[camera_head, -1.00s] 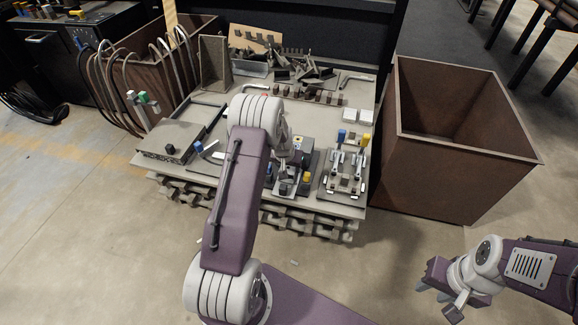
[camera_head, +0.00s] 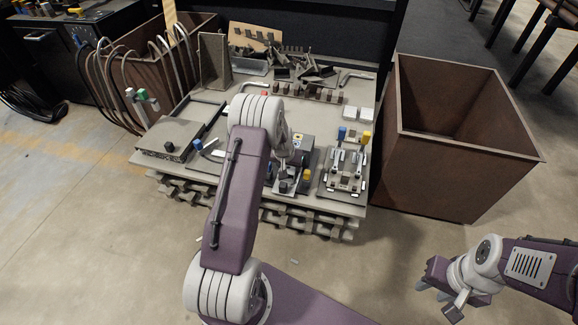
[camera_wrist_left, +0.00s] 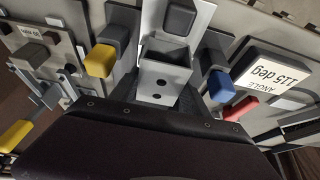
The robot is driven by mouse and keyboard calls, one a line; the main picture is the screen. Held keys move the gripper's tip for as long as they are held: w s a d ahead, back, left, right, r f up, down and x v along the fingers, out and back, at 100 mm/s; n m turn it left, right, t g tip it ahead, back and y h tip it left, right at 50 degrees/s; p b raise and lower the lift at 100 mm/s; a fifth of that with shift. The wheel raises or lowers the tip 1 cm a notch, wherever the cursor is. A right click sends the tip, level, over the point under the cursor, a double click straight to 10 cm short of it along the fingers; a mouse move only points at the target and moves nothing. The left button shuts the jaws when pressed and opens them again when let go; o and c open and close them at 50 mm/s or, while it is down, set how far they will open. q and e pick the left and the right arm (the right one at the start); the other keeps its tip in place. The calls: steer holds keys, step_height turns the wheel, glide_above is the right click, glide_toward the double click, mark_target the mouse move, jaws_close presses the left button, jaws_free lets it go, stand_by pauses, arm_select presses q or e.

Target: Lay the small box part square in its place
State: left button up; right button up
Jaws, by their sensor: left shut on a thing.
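In the left wrist view, a small grey metal box part (camera_wrist_left: 163,84), open at the top with two holes in its face, sits between the dark jaws of my left gripper (camera_wrist_left: 160,105). It is over a fixture with a light metal plate, a yellow-tipped clamp (camera_wrist_left: 100,60) and a blue-tipped clamp (camera_wrist_left: 220,87). I cannot tell whether the box touches its seat. In the head view the fixture (camera_head: 292,186) shows beside my left forearm, which hides the box. My right gripper (camera_head: 434,282) hangs over the floor at lower right, empty, its fingers apart.
A second clamp fixture (camera_head: 345,172) stands close on the right. A labelled angle block (camera_wrist_left: 275,78) and a red piece (camera_wrist_left: 240,108) are near the box. Dark parts (camera_head: 305,70) are piled at the table's back. A brown bin (camera_head: 460,150) stands right of the table.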

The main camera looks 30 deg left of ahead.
arm_select(q)
steer(key=o, duration=1.6)
steer(key=shift+o, duration=0.2)
steer(key=p+v, duration=0.4)
steer(key=v, duration=0.5)
steer(key=shift+r, duration=0.1)
